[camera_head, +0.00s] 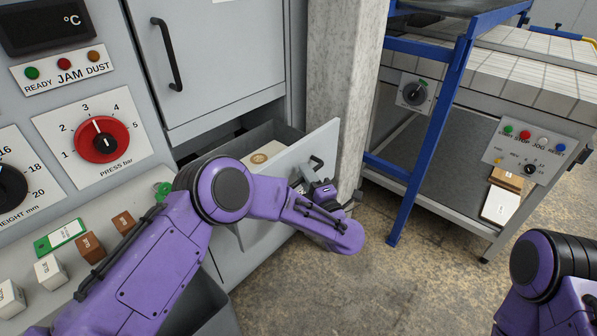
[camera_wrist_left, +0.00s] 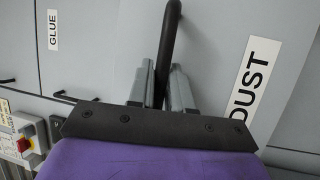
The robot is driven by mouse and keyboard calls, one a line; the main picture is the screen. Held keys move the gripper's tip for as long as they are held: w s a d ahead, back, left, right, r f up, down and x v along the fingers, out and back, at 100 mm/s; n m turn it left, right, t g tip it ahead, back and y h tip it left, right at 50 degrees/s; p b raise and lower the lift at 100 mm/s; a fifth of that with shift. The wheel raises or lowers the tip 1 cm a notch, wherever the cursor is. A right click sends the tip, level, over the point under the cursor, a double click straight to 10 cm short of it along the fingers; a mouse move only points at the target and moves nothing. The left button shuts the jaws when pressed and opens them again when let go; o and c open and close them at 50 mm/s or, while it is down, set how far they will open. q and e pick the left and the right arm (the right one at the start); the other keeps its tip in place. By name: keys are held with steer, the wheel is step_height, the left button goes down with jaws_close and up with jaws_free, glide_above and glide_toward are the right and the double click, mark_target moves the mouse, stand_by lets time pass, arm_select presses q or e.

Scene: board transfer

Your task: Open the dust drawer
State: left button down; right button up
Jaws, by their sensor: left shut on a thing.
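The dust drawer (camera_head: 322,143) stands pulled out from the grey machine, its dark inside showing behind its light grey front. Its black handle (camera_head: 317,163) is partly hidden by my left gripper (camera_head: 322,190). In the left wrist view, the two grey fingers of my left gripper (camera_wrist_left: 160,90) are shut around the black handle (camera_wrist_left: 171,35), beside the DUST label (camera_wrist_left: 255,80) on the drawer front. A whitish thing with a round tan mark (camera_head: 262,155) shows inside the drawer. My right arm shows at the lower right, but its gripper is outside the view.
A concrete pillar (camera_head: 343,70) stands close to the drawer's right end. A blue frame (camera_head: 430,140) and a roller conveyor are farther right. Several small blocks lie on the machine's ledge (camera_head: 140,195) at left. Floor (camera_head: 300,285) is clear in front.

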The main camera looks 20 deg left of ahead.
arm_select(q)
steer(key=shift+s+d+f, duration=0.1)
steer(key=shift+s+f, duration=0.05)
steer(key=c, duration=1.1)
jaws_free()
steer(key=shift+s+d, duration=0.1)
steer(key=shift+d, duration=0.1)
steer(key=v, duration=1)
steer(key=shift+s, duration=0.15)
steer(key=shift+a, duration=0.1)
